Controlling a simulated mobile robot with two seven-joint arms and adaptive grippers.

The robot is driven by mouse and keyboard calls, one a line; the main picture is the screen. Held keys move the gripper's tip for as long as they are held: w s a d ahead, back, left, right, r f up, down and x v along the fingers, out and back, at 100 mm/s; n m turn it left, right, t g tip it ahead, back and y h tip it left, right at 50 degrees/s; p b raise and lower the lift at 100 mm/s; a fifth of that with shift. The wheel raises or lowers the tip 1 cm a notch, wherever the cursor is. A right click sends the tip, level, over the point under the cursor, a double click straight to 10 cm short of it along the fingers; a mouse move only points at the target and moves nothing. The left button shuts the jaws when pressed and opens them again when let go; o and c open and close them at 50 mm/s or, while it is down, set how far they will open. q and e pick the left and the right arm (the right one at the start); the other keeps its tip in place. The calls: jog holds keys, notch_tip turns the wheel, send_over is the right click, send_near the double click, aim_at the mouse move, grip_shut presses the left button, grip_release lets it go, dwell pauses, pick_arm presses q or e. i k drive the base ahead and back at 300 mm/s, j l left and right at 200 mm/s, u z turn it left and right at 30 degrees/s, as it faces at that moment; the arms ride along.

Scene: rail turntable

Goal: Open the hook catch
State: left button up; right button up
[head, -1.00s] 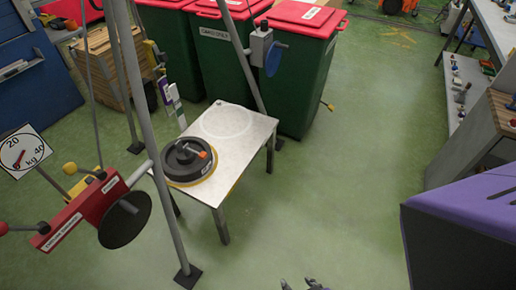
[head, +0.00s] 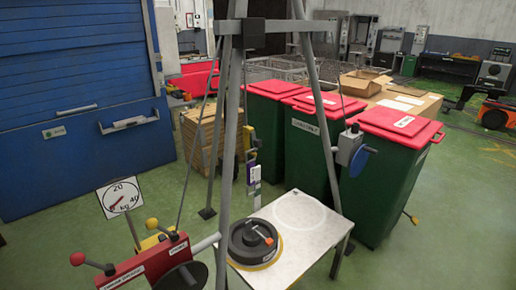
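A yellow piece (head: 249,137), which may be the hook block, hangs inside the grey tripod frame (head: 228,130), with purple and white tags (head: 253,172) below it. It is too small to tell whether its catch is open or shut. A round black weight (head: 254,239) with an orange piece on top lies on the white table (head: 308,250), below and apart from the hanging parts. A red winch unit (head: 143,266) with ball-ended levers is at the lower left. Neither of my grippers is in view.
A dial scale (head: 120,196) stands left of the tripod. A blue shutter (head: 70,100) is at the left.

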aim_at(257, 143)
jog(key=i+l+z, duration=0.3)
jog(key=l+z, duration=0.2)
jog(key=i+l+z, duration=0.35)
jog(key=z, duration=0.15)
jog(key=i+l+z, duration=0.3)
jog(key=i+z, duration=0.15)
jog(key=i+u, duration=0.3)
jog(key=u, duration=0.15)
jog(key=i+u, duration=0.3)
jog(key=u, duration=0.15)
jog(key=i+l+u, duration=0.2)
jog(key=u, duration=0.25)
